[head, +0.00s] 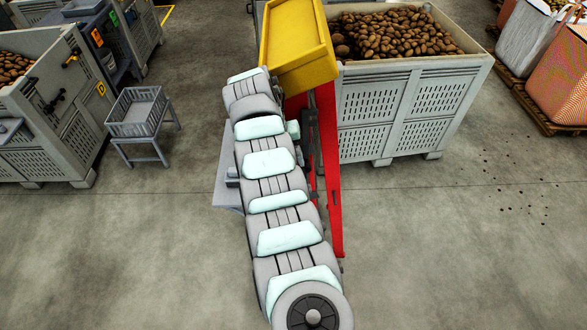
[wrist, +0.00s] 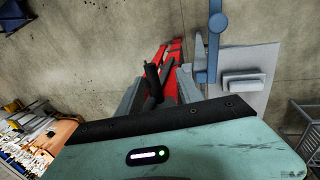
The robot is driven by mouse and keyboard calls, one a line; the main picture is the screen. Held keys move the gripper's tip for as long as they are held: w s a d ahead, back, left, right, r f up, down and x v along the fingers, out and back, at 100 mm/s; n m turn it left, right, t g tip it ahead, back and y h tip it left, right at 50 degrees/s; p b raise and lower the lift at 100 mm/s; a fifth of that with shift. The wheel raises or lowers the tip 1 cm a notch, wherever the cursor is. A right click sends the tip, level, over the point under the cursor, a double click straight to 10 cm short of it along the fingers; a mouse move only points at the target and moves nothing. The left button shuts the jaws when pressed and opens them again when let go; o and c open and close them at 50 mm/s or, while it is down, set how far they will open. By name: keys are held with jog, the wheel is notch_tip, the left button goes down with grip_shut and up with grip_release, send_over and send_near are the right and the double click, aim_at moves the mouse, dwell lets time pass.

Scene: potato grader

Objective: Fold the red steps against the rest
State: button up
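The red steps (head: 331,175) show in the head view as a red frame just right of my arm, below a yellow tray. Part of them is hidden behind my arm. In the wrist view red rails (wrist: 175,60) and a dark bar (wrist: 153,78) show beyond and between my two grey fingers. My gripper (wrist: 159,75) has its fingers apart, and I cannot tell whether either touches the red or dark parts. My gripper is hidden in the head view. I cannot make out the separate treads or the rest.
The yellow tray (head: 298,45) stands above the red frame. A grey crate of potatoes (head: 405,110) stands right of it. A blue post (wrist: 216,35) and a grey plate (wrist: 252,60) lie right of my gripper in the wrist view. A grey basket stand (head: 140,130) is at left. Floor at lower left is clear.

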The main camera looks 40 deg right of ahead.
jog(key=v, duration=0.5)
jog(key=shift+a+r+b, duration=0.1)
jog(key=shift+r+b, duration=0.2)
jog(key=shift+r, duration=0.1)
jog(key=shift+f, duration=0.1)
